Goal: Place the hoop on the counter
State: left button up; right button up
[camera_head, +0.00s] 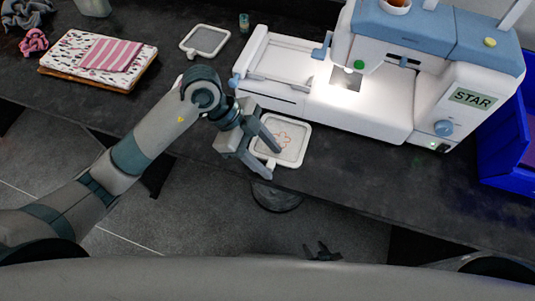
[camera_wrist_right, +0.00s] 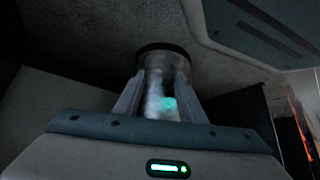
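A white square hoop (camera_head: 297,157) with a red flower outline on its cloth lies at the front edge of the counter (camera_head: 355,185), below the sewing machine's left end. My left gripper (camera_head: 273,163) is at the hoop's left side. Its two grey fingers are spread apart, one over the hoop's left part and one by its lower left corner, and hide some of the frame. I cannot make out firm contact. My right gripper shows at the bottom of the right wrist view (camera_wrist_right: 160,105), low and away from the hoop, with its fingers apart.
A white and blue sewing machine (camera_head: 385,105) marked STAR stands behind and right. An empty grey-centred hoop (camera_head: 205,40) and a thread spool (camera_head: 244,22) lie farther back. Folded cloths (camera_head: 100,55) are at left, a blue bin (camera_head: 505,150) at right. A stool (camera_head: 275,196) is below.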

pick_arm(q)
jog(key=shift+r, duration=0.1)
jog(key=shift+w+a+r, duration=0.15)
jog(key=shift+a+r, duration=0.15)
jog(key=shift+r, duration=0.15)
jog(key=v, duration=0.5)
jog(key=shift+b, duration=0.35)
jog(key=v, duration=0.5)
jog(key=shift+a+r, duration=0.15)
jog(key=shift+r, duration=0.2)
pick_arm(e)
jog(key=shift+w+d+f, duration=0.1)
jog(key=shift+w+d, duration=0.05)
jog(key=shift+d, duration=0.1)
jog(key=shift+w+a, duration=0.1)
